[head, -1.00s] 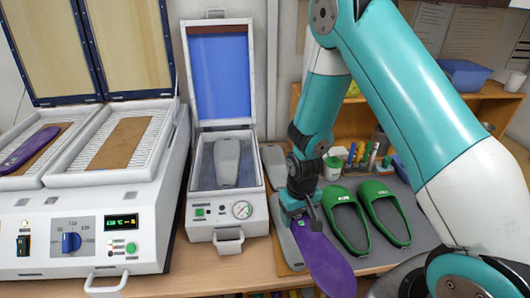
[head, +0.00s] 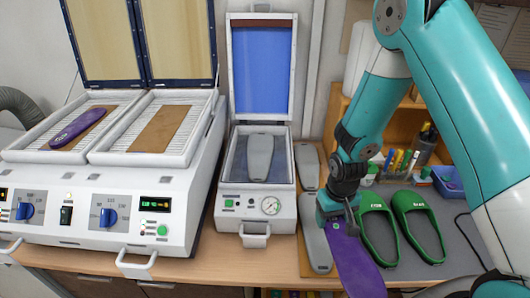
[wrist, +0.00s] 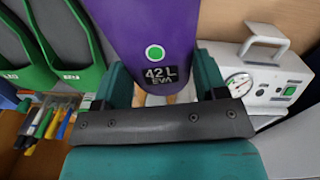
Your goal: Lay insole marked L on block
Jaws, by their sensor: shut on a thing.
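The purple insole (head: 356,262) hangs from my gripper (head: 338,207) over the bench's front edge, right of the press. In the wrist view the insole (wrist: 155,28) carries a label reading 42 L EVA and a green dot. My gripper (wrist: 160,90) is shut on that end of it. A grey foot-shaped block (head: 261,158) sits inside the open press (head: 246,206), with nothing on top of it. Other grey blocks lie on a board beside the press; one (head: 308,166) is behind my gripper and one (head: 314,245) is partly hidden by it.
A two-bay heater (head: 110,205) with raised lids stands left; another purple insole (head: 82,128) lies in its left bay, and a brown sheet (head: 160,130) in its right. Green shoes (head: 419,225) and a pen holder (head: 425,146) are at right.

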